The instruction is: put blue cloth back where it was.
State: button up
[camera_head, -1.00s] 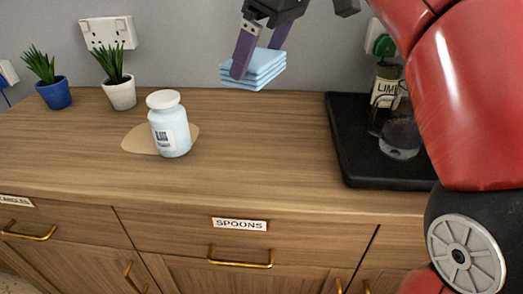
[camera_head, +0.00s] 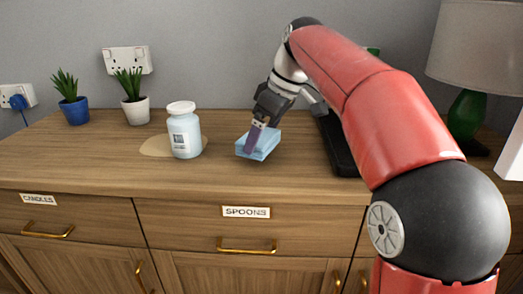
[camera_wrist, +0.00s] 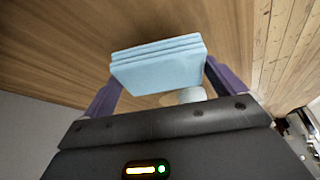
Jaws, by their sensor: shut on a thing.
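The folded light-blue cloth (camera_head: 264,150) is between the purple fingers of my gripper (camera_head: 258,136), which is shut on it. The cloth is low over the counter, right of the white jar, and looks slightly tilted. I cannot tell whether it touches the wood. In the wrist view the cloth's stacked layers (camera_wrist: 160,68) fill the space between the two fingers (camera_wrist: 165,92). The jar's pale top (camera_wrist: 190,95) shows just past the cloth there.
The white lidded jar (camera_head: 184,135) stands on the counter (camera_head: 80,155) by a light-brown round patch (camera_head: 156,146). Two potted plants, blue (camera_head: 73,110) and white (camera_head: 136,110), stand at the back left. A black tray (camera_head: 338,150) lies right, partly behind my arm. Counter front is clear.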

aim_at(267, 137)
notch_tip(267, 137, down, 3)
jog(key=shift+f+b, duration=0.1)
jog(key=shift+b, duration=0.85)
jog(key=o, duration=0.5)
jog(key=p+v, duration=0.4)
jog(key=v, duration=0.7)
jog(key=s+d+f+m+t+h, duration=0.1)
jog(key=s+d+f+m, duration=0.3)
jog(key=s, duration=0.4)
jog(key=s+d+f+m+t+h, duration=0.1)
jog(key=s+d+f+m, duration=0.1)
jog(key=s+f, duration=0.3)
jog(key=s+d+f+m+h, duration=0.1)
jog(key=s+d+f+m, duration=0.1)
jog(key=s+f+m, duration=0.2)
jog(key=s+d+f+m+t+h, duration=0.1)
jog(key=s+d+f+m, duration=0.1)
jog(key=s+f, duration=0.5)
jog(key=shift+s+d+f+m+t, duration=0.15)
jog(key=shift+d+f+m, duration=0.1)
jog(key=shift+f, duration=0.5)
jog(key=shift+s+d+f+m+t, duration=0.15)
jog(key=shift+f+m, duration=0.1)
jog(key=shift+f, duration=0.5)
